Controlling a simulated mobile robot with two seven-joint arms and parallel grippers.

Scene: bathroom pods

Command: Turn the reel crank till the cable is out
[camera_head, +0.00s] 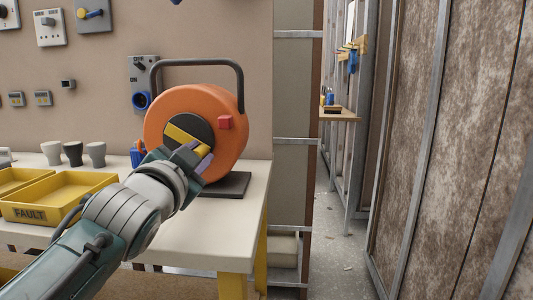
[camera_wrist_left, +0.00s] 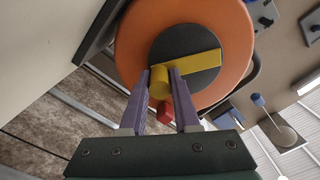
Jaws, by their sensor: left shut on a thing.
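The orange cable reel (camera_head: 218,108) stands upright on a dark base plate (camera_head: 229,186) on the workbench, under a dark carrying frame. A yellow crank arm (camera_head: 181,134) lies across its dark hub, and it also shows in the left wrist view (camera_wrist_left: 198,63). My left gripper (camera_head: 196,155) is shut on the yellow crank knob (camera_wrist_left: 159,83), with a purple finger on each side of it. A red block (camera_head: 225,122) sits on the reel's face, and in the left wrist view it lies just past the knob. No cable is clearly visible. My right gripper is not in view.
A yellow FAULT tray (camera_head: 62,212) and several cups (camera_head: 73,153) stand on the bench (camera_head: 215,239) to the left. A switch panel and a blue socket (camera_head: 141,101) are on the wall behind. An open aisle (camera_head: 330,255) runs to the right.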

